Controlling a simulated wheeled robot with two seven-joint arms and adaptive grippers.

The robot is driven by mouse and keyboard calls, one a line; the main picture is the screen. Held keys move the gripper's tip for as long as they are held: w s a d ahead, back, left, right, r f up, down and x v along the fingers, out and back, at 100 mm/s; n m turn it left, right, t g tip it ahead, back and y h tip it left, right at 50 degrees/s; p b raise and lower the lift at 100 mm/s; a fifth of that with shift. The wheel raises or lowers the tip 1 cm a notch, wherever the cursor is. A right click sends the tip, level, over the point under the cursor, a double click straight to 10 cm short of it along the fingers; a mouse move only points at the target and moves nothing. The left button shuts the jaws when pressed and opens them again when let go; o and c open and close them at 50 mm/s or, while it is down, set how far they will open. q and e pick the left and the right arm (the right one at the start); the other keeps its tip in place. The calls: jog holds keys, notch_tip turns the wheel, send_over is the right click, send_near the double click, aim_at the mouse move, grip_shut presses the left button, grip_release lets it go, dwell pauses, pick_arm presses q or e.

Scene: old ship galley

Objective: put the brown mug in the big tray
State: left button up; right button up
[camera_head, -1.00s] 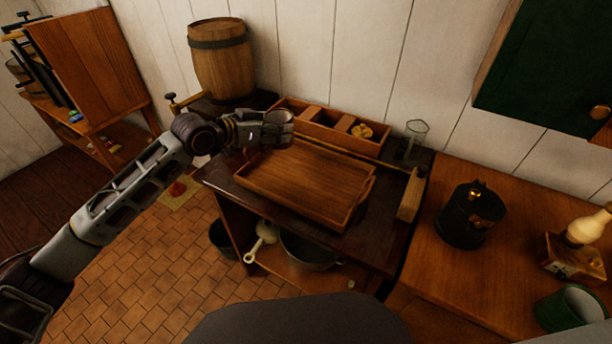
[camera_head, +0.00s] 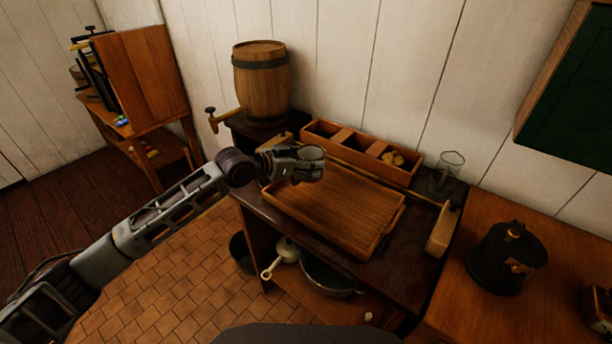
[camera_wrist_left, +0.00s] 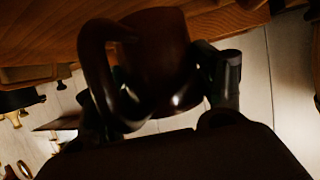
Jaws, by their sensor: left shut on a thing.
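The big wooden tray (camera_head: 340,208) lies on the dark table. My left gripper (camera_head: 308,166) is over the tray's back left part, shut on the brown mug (camera_head: 313,153). In the head view the mug shows as a small round rim at the fingertips. In the left wrist view the dark brown mug (camera_wrist_left: 160,58) is between the fingers (camera_wrist_left: 170,85), with its handle towards the left of the picture. Whether the mug touches the tray is hard to tell. My right gripper is out of view.
A divided wooden box (camera_head: 360,150) stands behind the tray, with a yellowish thing (camera_head: 393,158) in its right compartment. A glass (camera_head: 449,165) and a wooden block on a long handle (camera_head: 439,232) are on the right. A barrel (camera_head: 262,85) stands back left. The tray's floor looks empty.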

pick_arm(q)
jog(key=shift+f, duration=2.45)
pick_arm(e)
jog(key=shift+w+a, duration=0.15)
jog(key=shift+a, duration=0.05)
pick_arm(q)
jog(key=shift+f, duration=0.15)
jog(key=o, duration=1.1)
jog(key=shift+o, duration=0.3)
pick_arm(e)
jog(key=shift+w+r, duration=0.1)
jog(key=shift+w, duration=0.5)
